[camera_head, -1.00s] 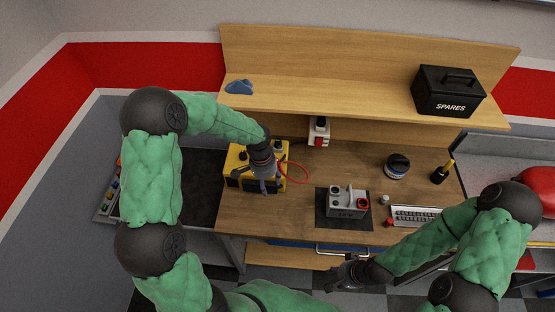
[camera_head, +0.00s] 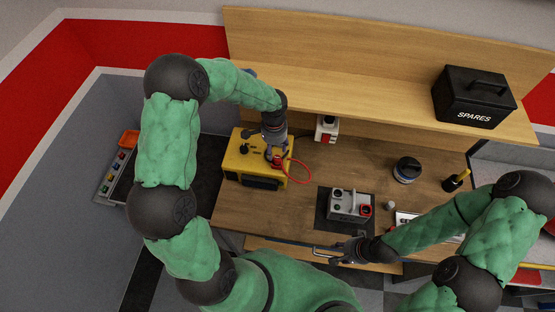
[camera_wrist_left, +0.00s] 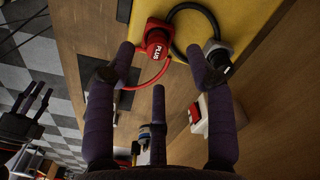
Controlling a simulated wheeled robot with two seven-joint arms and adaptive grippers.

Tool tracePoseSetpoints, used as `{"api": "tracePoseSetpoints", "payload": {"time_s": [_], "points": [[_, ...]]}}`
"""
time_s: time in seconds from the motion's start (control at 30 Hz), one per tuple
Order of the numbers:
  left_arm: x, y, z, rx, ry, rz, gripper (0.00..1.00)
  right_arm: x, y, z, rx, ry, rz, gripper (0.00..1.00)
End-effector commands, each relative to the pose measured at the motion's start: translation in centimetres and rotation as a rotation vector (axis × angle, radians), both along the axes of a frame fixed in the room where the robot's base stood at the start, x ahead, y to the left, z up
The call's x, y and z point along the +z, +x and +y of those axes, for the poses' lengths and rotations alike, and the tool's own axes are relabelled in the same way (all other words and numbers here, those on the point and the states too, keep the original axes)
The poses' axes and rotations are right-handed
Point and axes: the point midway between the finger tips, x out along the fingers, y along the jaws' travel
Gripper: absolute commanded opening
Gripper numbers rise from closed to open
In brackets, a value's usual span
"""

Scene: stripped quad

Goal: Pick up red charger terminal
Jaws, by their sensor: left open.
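The red charger terminal is a red clamp marked PLUS (camera_wrist_left: 157,42), with a red cable, at the yellow charger (camera_wrist_left: 240,22). In the head view the red terminal (camera_head: 277,162) is at the right side of the yellow charger (camera_head: 240,165), partly hidden by my left gripper (camera_head: 275,148). In the left wrist view my left gripper (camera_wrist_left: 160,62) is open and empty, its fingers spread on either side of and short of the red terminal. My right gripper (camera_head: 340,253) is open and empty at the bench's front edge, away from the charger.
A grey-black clamp (camera_wrist_left: 217,56) with a black cable is beside the red one. A grey device (camera_head: 345,204) sits on a dark mat. A shelf (camera_head: 350,88) overhangs the bench.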

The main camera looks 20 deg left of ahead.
Motion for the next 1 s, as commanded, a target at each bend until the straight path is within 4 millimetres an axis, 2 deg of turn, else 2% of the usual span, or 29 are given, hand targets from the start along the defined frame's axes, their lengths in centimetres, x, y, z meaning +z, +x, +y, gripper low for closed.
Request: {"api": "tracePoseSetpoints", "payload": {"time_s": [0.17, 0.43, 0.77, 0.93, 0.97, 1.0], "points": [[-1.3, -0.1, -0.3, -0.001, -0.001, 0.003, 0.54, 0.4, 0.0, 0.0, 0.0, 0.0, -0.001, 0.4], [-4.8, 0.0, -0.8, 0.0, 0.0, 0.002, 0.54, 1.0, 0.0, 0.0, 0.0, 0.0, -0.001, 0.4], [-5.4, 0.1, -0.8, 0.0, -0.001, 0.001, 0.54, 1.0, 0.0, 0.0, 0.0, 0.0, -0.001, 0.4], [-5.4, 0.1, -0.8, 0.0, 0.0, 0.0, 0.06, 1.0, 0.0, 0.0, 0.0, 0.0, -0.001, 0.4], [-5.4, 0.1, -0.8, 0.0, -0.001, 0.001, 0.0, 1.0, 0.0, 0.0, 0.0, 0.0, -0.001, 0.4], [-5.4, 0.1, -0.8, 0.0, -0.001, 0.001, 0.0, 1.0, 0.0, 0.0, 0.0, 0.0, -0.001, 0.4]]}}
